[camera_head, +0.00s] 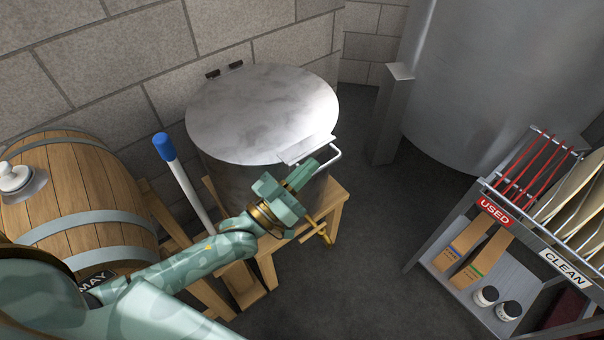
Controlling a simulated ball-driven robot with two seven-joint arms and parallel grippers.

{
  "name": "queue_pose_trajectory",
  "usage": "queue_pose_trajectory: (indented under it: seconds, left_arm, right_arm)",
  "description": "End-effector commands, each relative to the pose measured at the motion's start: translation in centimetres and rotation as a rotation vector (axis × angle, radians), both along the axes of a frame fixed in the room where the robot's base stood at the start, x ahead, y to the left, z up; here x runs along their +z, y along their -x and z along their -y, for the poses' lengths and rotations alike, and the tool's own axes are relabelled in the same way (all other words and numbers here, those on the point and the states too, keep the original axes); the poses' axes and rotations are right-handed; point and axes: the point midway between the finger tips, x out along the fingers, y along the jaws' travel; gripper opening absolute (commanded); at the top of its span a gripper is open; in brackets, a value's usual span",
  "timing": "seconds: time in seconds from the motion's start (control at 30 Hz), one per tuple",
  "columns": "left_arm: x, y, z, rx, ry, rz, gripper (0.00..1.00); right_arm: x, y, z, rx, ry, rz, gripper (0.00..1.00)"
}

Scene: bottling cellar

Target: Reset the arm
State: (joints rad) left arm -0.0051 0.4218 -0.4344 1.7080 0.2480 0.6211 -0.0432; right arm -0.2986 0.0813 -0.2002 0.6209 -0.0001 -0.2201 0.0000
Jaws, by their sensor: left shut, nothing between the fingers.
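My left arm comes in from the lower left and reaches toward the middle of the view. Its green gripper (309,172) is shut and empty. It shows in front of the lower right side of a metal vat (262,110) with a round lid, close to the vat's light handle (325,160). I cannot tell whether the gripper touches the vat. My right gripper is not in view.
A wooden barrel (84,190) lies at the left, beside a blue-ended pole (187,186). The vat stands on a wooden stand (330,205), with a brass tap (322,233). A metal rack (494,290) stands at the right, a large tank (490,80) behind. Floor (370,270) between is clear.

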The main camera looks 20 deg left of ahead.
Motion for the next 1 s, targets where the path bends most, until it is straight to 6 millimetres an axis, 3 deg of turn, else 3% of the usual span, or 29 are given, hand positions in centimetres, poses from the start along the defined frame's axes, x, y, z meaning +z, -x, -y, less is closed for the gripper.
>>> queue_pose_trajectory:
  seconds: [0.03,0.13,0.4,0.87,1.0]
  left_arm:
    - [0.6,1.1,-0.4,0.001,-0.003,0.004,0.0]
    - [-0.5,3.7,-1.7,0.002,-0.004,0.008,0.0]
    - [-2.2,7.3,-4.5,0.003,0.003,0.009,0.0]
    - [-2.5,8.3,-4.8,0.003,0.005,0.013,0.0]
    - [-2.7,10.1,-3.8,0.004,0.008,0.009,0.0]
  right_arm:
    - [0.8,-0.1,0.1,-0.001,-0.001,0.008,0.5]
    - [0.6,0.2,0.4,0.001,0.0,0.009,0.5]
    - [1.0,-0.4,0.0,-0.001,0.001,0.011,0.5]
    - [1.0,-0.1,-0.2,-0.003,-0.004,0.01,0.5]
    - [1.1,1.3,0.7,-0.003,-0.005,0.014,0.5]
